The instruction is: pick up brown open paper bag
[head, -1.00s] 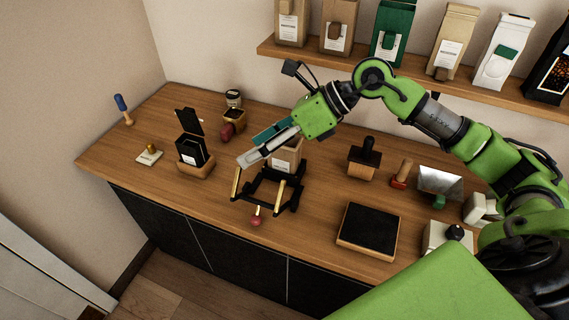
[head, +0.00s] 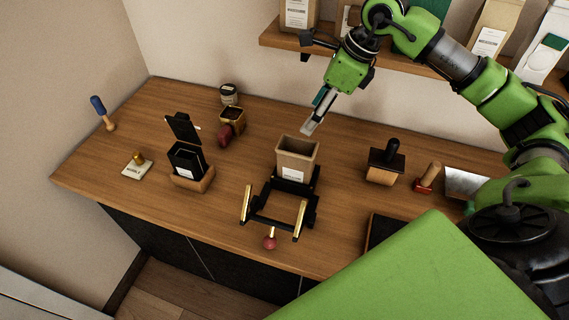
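The brown open paper bag (head: 297,162) stands upright with its mouth open at the top and a white label on its front. It sits at the back of a black holder (head: 283,209) with two gold bars, on the wooden counter. My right gripper (head: 308,127) comes in from the right and points down. Its fingertips are just above and behind the bag's rim in the picture, with nothing seen between them. The fingers are seen nearly edge-on, so their spacing is unclear. My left gripper is not in view.
A shelf (head: 290,45) with bags runs behind.

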